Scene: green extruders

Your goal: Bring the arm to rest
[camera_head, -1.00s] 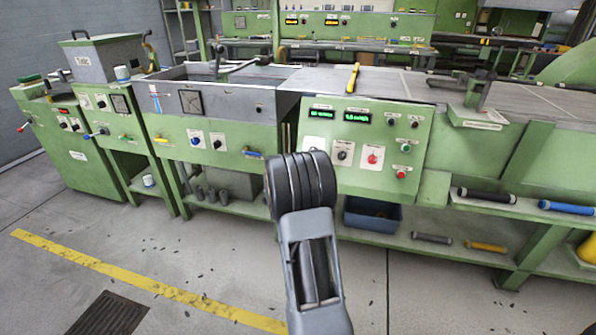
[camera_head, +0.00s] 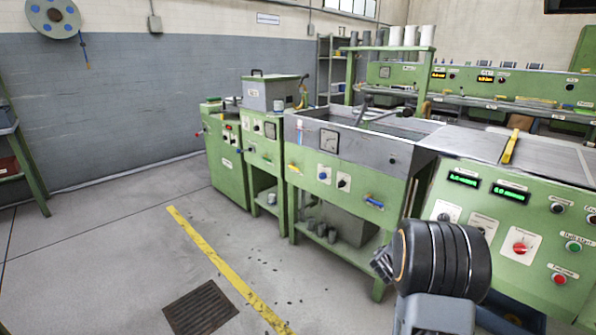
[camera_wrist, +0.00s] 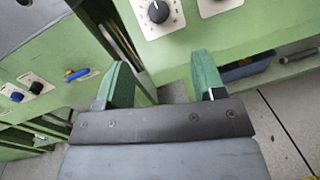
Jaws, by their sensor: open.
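My gripper (camera_wrist: 161,82) shows in the wrist view with its two green fingers spread apart and nothing between them. It faces the green front of the extruder machine, close to a panel with a black knob (camera_wrist: 158,11). In the head view my arm rises from the bottom edge, with a dark round joint at the lower right. The gripper itself is mostly hidden behind that joint there.
Green machines (camera_head: 350,185) with control panels stand along the right half. A yellow-handled tool (camera_head: 511,146) lies on top of one. A yellow line (camera_head: 225,268) and a drain grate (camera_head: 200,307) mark the floor. The floor at left is clear.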

